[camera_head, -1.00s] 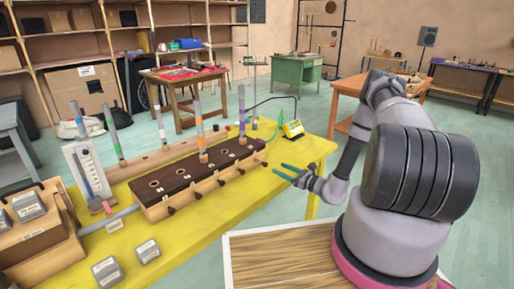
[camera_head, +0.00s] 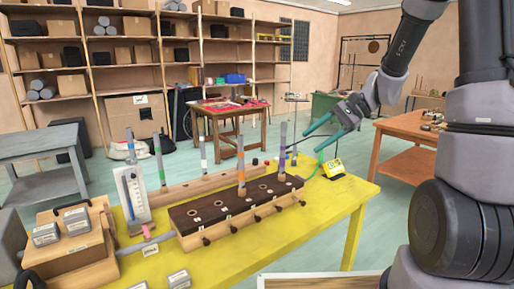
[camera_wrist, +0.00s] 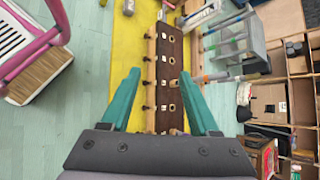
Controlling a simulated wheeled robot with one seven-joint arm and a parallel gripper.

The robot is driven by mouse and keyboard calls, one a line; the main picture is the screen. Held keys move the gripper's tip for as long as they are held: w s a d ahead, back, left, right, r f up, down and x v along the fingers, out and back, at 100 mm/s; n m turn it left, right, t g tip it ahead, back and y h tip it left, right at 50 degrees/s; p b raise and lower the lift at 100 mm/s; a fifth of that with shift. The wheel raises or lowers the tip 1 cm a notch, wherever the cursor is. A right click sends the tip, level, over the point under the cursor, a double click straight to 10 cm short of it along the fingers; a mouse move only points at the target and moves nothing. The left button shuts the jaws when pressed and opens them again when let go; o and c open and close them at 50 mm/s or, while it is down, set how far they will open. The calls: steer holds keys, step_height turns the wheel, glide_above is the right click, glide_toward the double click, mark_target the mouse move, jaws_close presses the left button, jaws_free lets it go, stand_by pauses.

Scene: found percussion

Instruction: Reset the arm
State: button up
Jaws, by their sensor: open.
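My gripper (camera_head: 318,136) is open with its teal fingers spread, raised above the right end of the yellow table (camera_head: 335,207). In the wrist view my gripper (camera_wrist: 163,98) shows nothing between its fingertips but the scene below. The dark brown block with round holes (camera_head: 205,209) lies on the table, to the left of and below the gripper. A grey tube with an orange band (camera_head: 241,165) and a grey tube with a purple band (camera_head: 282,150) stand upright in it. The gripper appears apart from both tubes.
A wooden box with grey blocks (camera_head: 75,245) is at the left. A wooden table (camera_head: 408,150) stands at the right. Shelves (camera_head: 175,70) line the back wall. Floor between the tables is clear.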

steer(key=s+d+r+n+t+h, duration=0.2)
steer(key=s+d+r+t+h, duration=0.1)
steer(key=s+r, duration=0.4)
steer(key=s+d+r+n+t+h, duration=0.3)
steer(key=s+d+r+t+h, duration=0.1)
steer(key=s+r, duration=0.3)
steer(key=shift+s+d+r+h, duration=0.3)
steer(key=shift+s+h, duration=0.3)
steer(key=shift+s, duration=0.55)
